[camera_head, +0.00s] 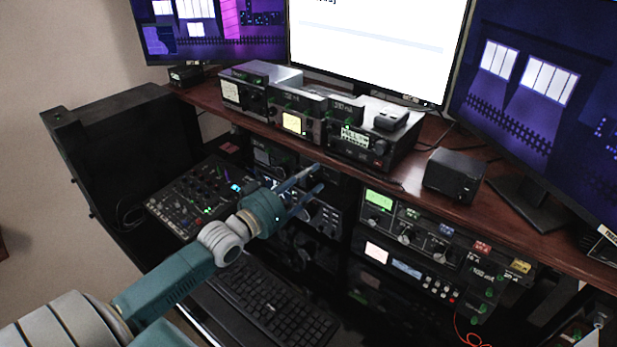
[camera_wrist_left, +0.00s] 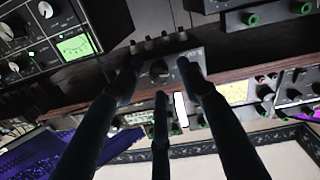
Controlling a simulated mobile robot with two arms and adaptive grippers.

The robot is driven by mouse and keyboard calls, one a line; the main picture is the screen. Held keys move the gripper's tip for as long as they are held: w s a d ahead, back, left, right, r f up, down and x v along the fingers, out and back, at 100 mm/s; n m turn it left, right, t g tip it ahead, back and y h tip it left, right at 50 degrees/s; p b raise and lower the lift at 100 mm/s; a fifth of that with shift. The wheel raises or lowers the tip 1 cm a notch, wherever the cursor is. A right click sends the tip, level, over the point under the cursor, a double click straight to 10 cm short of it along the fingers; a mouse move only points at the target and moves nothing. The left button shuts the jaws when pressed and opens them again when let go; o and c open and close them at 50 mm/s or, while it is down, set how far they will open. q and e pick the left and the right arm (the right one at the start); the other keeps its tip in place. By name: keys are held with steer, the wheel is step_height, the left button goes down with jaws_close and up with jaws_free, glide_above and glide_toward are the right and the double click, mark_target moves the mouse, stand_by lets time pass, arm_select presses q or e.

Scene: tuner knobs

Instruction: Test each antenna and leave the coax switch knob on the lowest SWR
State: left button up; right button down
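My left gripper (camera_head: 319,178) reaches in from the left below the desk shelf, its fingers spread and pointing right. In the left wrist view, its three dark fingers (camera_wrist_left: 158,76) surround a dark round knob (camera_wrist_left: 159,69) on a small grey box (camera_wrist_left: 172,58) with several connectors along one edge, apparently the coax switch. I cannot tell whether the fingers touch the knob, nor read its position. In the head view the gripper largely hides this box. A yellow-lit meter (camera_head: 294,123) sits on the shelf; its needle is too small to read. My right gripper is not in view.
A green-lit tuner unit (camera_head: 415,232) with several knobs stands right of the gripper, above another rack unit (camera_head: 403,274). The wooden shelf edge (camera_head: 272,136) passes above the gripper. A mixer (camera_head: 195,197) and keyboard (camera_head: 273,300) lie below. A black speaker (camera_head: 455,176) stands on the shelf.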

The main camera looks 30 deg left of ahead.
arm_select(q)
steer(key=shift+w, duration=0.3)
jaws_close()
steer(key=shift+r, duration=0.1)
steer(key=m+p, duration=0.1)
steer(key=m, duration=0.2)
steer(key=shift+r, duration=0.1)
steer(key=shift+d+m+p, duration=0.1)
steer(key=shift+m+p, duration=0.85)
steer(key=shift+m, duration=1.35)
steer(key=shift+r, duration=0.1)
